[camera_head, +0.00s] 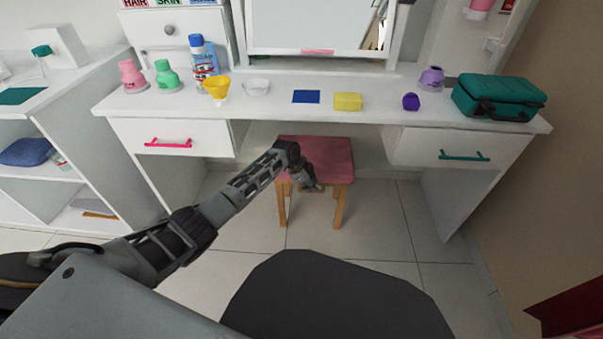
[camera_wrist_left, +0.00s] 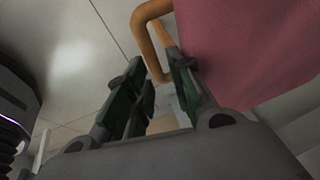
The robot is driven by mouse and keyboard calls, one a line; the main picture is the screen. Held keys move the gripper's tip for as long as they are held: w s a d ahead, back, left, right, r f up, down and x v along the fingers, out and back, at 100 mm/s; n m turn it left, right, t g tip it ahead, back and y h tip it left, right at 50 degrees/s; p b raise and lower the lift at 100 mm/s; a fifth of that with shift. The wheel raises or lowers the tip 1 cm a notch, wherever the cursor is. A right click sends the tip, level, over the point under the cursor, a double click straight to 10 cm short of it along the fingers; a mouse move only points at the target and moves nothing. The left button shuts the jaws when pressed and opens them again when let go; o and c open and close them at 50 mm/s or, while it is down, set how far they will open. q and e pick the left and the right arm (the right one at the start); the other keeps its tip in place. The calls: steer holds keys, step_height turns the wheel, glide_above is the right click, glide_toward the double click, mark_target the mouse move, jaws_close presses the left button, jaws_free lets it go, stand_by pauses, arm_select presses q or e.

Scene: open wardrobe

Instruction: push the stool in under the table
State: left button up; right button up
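The stool (camera_head: 335,152) has a pink seat and wooden legs. In the head view it stands at the knee opening between the drawers of the white table (camera_head: 378,112), its back part beneath the tabletop and its front part out. My left gripper (camera_head: 311,187) is at the stool's front. Its fingers (camera_wrist_left: 160,75) are apart, with the lower end of the handle between the tips; whether they touch it is unclear. My right gripper is out of view.
Drawers with a pink handle (camera_head: 168,143) and a teal handle (camera_head: 464,156) flank the opening. Bottles, a yellow block (camera_head: 347,101) and a teal case (camera_head: 498,98) stand on the tabletop. Tiled floor (camera_head: 395,210) around the stool is clear.

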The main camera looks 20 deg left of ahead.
arm_select(q)
steer(key=v, duration=0.9)
steer(key=shift+s+r, duration=0.15)
steer(key=shift+s, duration=0.05)
stand_by(0.6)
